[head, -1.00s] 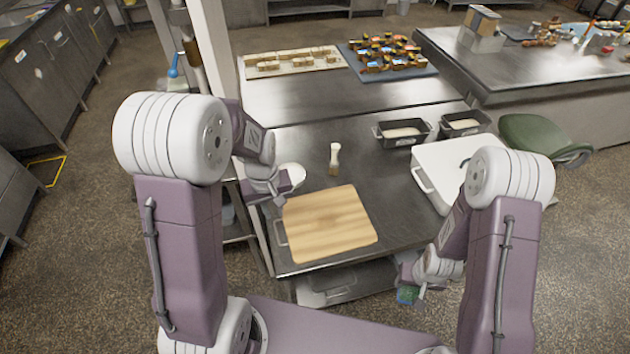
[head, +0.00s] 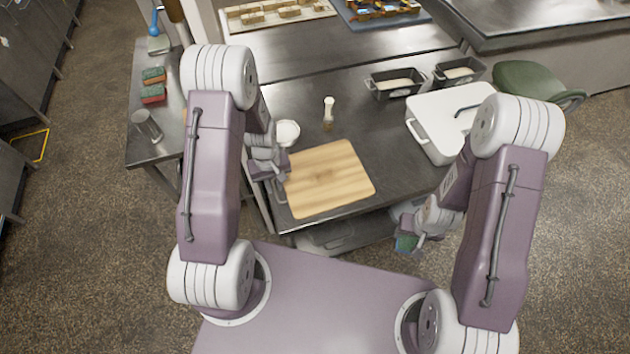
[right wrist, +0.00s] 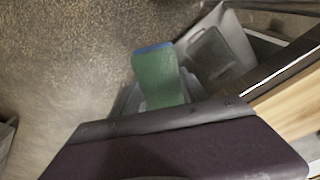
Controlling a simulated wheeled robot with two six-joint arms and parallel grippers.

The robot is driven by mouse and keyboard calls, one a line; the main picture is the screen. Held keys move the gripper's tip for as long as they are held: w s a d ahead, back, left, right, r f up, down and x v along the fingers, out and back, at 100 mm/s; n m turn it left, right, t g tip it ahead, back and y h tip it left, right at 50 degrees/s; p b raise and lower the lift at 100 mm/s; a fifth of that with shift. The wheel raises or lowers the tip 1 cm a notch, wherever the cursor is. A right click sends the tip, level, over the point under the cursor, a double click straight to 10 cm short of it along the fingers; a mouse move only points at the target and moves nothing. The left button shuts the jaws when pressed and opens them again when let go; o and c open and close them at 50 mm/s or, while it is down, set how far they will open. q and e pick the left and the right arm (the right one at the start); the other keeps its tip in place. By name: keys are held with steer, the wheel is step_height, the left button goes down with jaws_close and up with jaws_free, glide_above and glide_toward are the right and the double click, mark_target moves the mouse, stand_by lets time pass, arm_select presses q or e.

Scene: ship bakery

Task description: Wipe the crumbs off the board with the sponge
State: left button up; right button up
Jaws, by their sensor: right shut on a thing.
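The wooden board (head: 335,185) lies at the front of the steel counter. A faint darker patch shows at its middle; single crumbs are too small to make out. My right gripper (head: 412,236) is shut on a green sponge with a blue edge (head: 404,244), held out past the counter's front edge, right of the board. The sponge fills the middle of the right wrist view (right wrist: 158,78), with the board's edge (right wrist: 290,105) at the right. My left gripper (head: 276,175) is at the board's left edge; its fingers are too small to tell whether they touch it.
A white bowl (head: 287,132) and a pale-topped brush-like item (head: 328,112) stand behind the board. A side table (head: 150,120) at left holds two coloured blocks and a glass.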

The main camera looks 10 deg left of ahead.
arm_select(q)
steer(key=shift+a+f, duration=0.1)
steer(key=shift+f, duration=0.85)
jaws_close()
stand_by(0.6)
steer(key=shift+o, duration=1.5)
jaws_free()
steer(key=shift+r, duration=0.1)
step_height(320, 180, up, 12)
